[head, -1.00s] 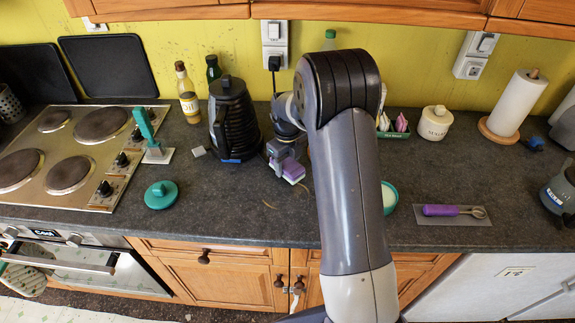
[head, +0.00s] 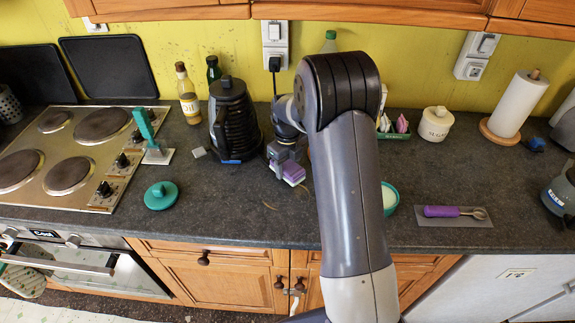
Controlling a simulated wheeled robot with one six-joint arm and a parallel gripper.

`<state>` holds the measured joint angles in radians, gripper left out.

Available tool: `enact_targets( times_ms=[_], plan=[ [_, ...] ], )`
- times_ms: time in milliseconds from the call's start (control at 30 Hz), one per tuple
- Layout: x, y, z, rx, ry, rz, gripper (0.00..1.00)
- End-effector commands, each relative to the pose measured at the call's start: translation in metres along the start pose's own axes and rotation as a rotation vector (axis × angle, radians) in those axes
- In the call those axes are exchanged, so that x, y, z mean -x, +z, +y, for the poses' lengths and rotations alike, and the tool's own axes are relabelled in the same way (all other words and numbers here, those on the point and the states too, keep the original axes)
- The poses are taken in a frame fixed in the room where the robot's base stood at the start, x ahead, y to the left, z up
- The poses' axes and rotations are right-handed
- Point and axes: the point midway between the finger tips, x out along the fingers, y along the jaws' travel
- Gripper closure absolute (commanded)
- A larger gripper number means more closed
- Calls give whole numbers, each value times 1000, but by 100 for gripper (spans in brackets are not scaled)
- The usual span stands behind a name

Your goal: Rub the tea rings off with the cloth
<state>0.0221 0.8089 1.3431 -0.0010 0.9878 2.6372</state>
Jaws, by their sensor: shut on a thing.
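My gripper (head: 284,160) is above the dark worktop, just right of the black kettle. It is shut on a small purple and white block, which seems to be the folded cloth (head: 292,173). Faint brown tea rings (head: 270,206) show on the worktop in front of the cloth, as thin arcs; my arm may hide more of them. I cannot tell whether the cloth touches the worktop.
The black kettle (head: 233,125) stands close left of my gripper. A teal lid (head: 161,195) lies front left, near the hob (head: 62,160). A teal bowl (head: 389,198) and a purple-handled spoon (head: 450,211) are to the right of my arm. The front middle worktop is clear.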

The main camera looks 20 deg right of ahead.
Motion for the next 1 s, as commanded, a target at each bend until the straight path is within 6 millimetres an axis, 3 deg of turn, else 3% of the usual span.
enact_targets(
  times_ms=[1000],
  plan=[
    [-11, 0, 0, 0, 0, 0, 69]
  ],
)
